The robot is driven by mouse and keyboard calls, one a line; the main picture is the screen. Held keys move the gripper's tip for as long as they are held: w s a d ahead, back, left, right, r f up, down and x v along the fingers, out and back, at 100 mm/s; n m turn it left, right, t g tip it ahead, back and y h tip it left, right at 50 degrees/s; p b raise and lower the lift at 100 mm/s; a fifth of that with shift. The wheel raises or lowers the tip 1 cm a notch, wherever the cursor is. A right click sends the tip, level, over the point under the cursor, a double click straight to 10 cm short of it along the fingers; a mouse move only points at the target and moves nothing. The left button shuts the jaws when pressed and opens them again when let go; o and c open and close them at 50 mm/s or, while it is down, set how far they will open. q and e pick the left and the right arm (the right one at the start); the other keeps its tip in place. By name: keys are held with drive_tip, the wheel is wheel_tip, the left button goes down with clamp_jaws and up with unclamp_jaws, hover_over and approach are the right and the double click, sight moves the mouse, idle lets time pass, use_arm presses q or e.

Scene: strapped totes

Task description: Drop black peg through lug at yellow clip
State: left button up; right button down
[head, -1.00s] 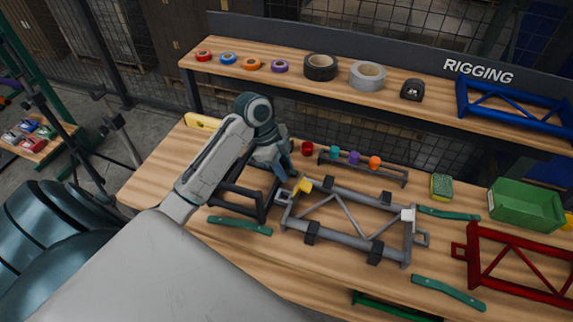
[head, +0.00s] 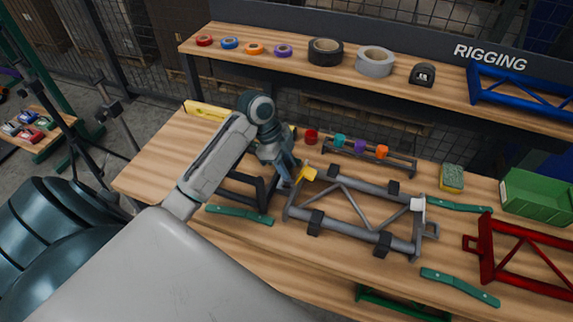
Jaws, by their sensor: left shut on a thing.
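The grey tubular frame (head: 352,233) lies on the wooden bench with the yellow clip (head: 308,173) at its far left corner. My left gripper (head: 290,180) points down just left of the yellow clip, by the frame's left end. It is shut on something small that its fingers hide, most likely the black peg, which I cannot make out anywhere. The lug at the yellow clip is hidden behind the fingers or too small to tell. A white clip (head: 417,204) and several black clips sit on the same frame. My right gripper is not in view.
A black stand (head: 245,190) is close left of the gripper. Behind are a red cup-like piece (head: 311,136) and a rack (head: 365,157) with teal, purple and orange pieces. Green straps (head: 240,215), a red frame (head: 487,240) and a green bin (head: 537,193) crowd the bench.

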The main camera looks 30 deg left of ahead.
use_arm(q)
drive_tip(key=shift+f+b, duration=0.75)
drive_tip(key=shift+f, duration=1.25)
drive_tip(key=shift+s+d+f+b, duration=0.15)
drive_tip(key=shift+s+f+b, duration=0.05)
drive_tip(key=shift+f+b, duration=0.25)
drive_tip(key=o, duration=1.1)
drive_tip(key=shift+d+f, duration=0.1)
drive_tip(key=shift+c, duration=0.2)
drive_tip(key=w+b+v, duration=0.1)
drive_tip(key=v, duration=1.1)
drive_tip(key=shift+s, duration=0.4)
